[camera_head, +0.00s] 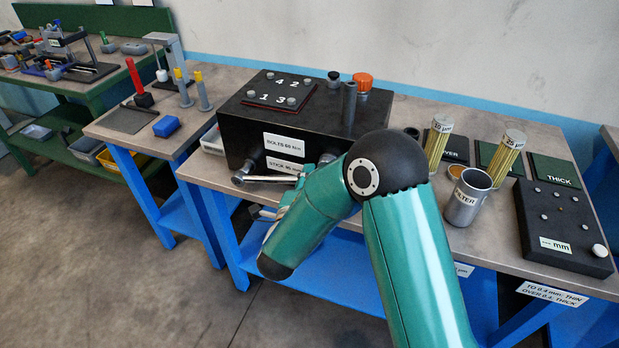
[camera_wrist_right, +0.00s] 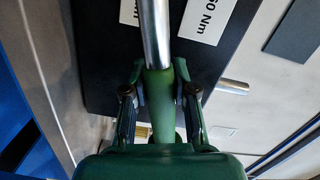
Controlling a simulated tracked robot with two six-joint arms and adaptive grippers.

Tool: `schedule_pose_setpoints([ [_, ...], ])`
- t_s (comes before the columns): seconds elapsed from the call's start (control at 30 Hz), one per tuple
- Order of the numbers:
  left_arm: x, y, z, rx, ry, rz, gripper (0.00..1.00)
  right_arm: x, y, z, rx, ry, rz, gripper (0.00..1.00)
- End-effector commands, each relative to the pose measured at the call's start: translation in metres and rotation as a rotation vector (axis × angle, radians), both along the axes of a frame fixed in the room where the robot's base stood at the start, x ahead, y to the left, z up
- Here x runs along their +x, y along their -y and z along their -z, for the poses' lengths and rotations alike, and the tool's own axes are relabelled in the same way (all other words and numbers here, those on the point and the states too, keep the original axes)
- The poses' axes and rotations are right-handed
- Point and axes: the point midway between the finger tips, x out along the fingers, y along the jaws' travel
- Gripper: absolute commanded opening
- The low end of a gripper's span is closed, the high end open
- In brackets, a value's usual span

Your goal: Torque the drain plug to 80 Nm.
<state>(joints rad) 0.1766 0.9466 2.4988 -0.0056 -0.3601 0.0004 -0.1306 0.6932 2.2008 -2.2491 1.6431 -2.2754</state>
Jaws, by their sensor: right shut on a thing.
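My right gripper (camera_wrist_right: 160,91) is shut on the green handle of a wrench (camera_wrist_right: 157,35), whose bright metal shaft runs away from the jaws across the front of the black box (camera_head: 230,132). In the head view the wrench shaft (camera_head: 275,178) lies roughly level, low along the box's front face, with its head near a dark fitting there. My right forearm hides much of the gripper in that view. I cannot tell whether the wrench head is seated on a plug. A metal stub (camera_wrist_right: 233,87) shows beside the jaws in the wrist view. My left gripper is not in view.
The box carries a plate with numbered bolts (camera_head: 279,90), an orange cap (camera_head: 362,81) and labels on its front. A red-handled tool (camera_head: 137,85) stands on the left bench.

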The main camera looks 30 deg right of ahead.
Motion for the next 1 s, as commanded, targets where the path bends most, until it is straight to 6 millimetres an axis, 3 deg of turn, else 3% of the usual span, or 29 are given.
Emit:
schedule_pose_setpoints([
  [0.43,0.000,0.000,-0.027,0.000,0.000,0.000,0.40,0.005,-0.003,-0.019,-0.046,-0.051,0.000,0.00],
  [1.0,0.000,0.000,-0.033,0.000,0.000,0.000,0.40,0.006,-0.004,-0.023,-0.061,-0.069,0.000,0.00],
])
